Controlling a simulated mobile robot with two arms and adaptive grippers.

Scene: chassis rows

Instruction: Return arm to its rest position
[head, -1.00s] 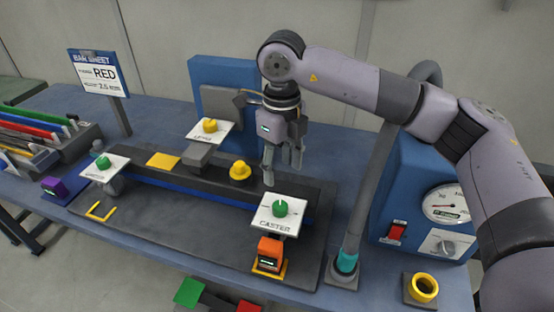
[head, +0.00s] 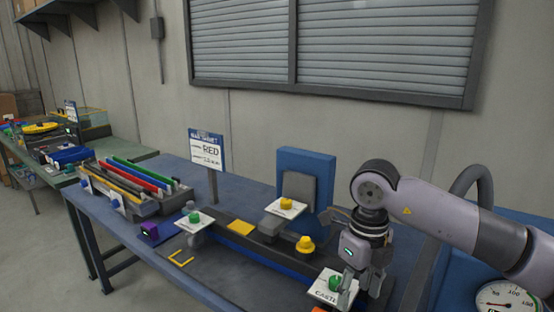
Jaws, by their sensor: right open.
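My right arm comes in from the right edge. Its right gripper (head: 360,287) points down with its fingers open, and I see nothing between them. In the picture its fingers overlap the right part of the white CASTER card (head: 325,291) with a green knob (head: 335,281). I cannot tell how high above the card they are. My left gripper is not in view.
The blue bench (head: 112,208) bears a dark fixture with a yellow button (head: 305,244), a card with a yellow knob (head: 286,204) and a purple block (head: 150,231). A rack of coloured bars (head: 135,187) stands left. A gauge (head: 507,299) is lower right.

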